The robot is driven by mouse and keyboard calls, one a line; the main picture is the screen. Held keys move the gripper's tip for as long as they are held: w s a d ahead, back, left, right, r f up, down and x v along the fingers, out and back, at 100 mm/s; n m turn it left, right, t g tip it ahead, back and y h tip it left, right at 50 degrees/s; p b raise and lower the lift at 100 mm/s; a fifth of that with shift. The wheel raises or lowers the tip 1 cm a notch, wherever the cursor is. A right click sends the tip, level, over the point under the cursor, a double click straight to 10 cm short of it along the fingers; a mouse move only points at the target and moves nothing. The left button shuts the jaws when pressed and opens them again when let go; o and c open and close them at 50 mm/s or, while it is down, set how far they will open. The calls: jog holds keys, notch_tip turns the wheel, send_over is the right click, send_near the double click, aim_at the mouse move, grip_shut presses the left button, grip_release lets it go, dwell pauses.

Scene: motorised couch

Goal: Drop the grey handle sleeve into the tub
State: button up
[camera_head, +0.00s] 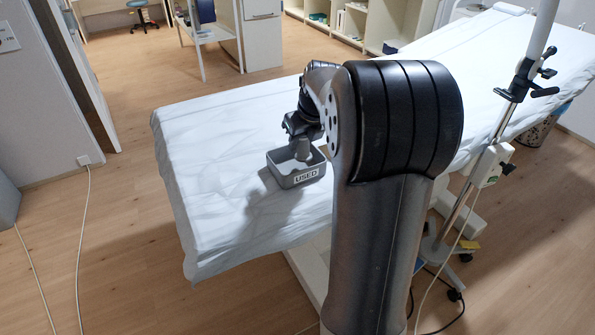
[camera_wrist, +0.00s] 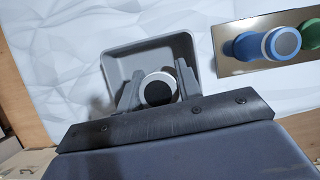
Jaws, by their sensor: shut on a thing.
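The grey tub (camera_head: 309,176), labelled USED, sits on the white-covered couch. It also shows in the wrist view (camera_wrist: 150,52), ahead of my fingers, and its visible floor looks bare. My gripper (camera_head: 303,138) points down over the tub. In the wrist view my gripper (camera_wrist: 158,90) is shut on the grey handle sleeve (camera_wrist: 158,77), seen end-on as a pale ring with a dark centre between the fingers. In the head view the pale sleeve (camera_head: 303,152) hangs below the fingers, within the tub's outline. Its exact height above the tub floor is unclear.
In the wrist view a shiny tray (camera_wrist: 231,66) right of the tub bears a blue sleeve (camera_wrist: 281,43) and a green one (camera_wrist: 311,33); my arm hides it in the head view. A pole stand (camera_head: 487,165) stands at the couch's right side. The couch (camera_head: 205,140) is clear left of the tub.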

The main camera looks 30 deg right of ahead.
notch_tip(320, 180, down, 2)
jog(key=shift+b, duration=0.6)
jog(key=shift+r, duration=0.1)
jog(key=o, duration=1)
jog(key=shift+o, duration=0.2)
jog(key=shift+r, duration=0.1)
jog(key=p+v, duration=0.2)
jog(key=v, duration=0.8)
jog(key=shift+r+p, duration=0.25)
jog(key=shift+p, duration=0.05)
jog(key=shift+s, duration=0.1)
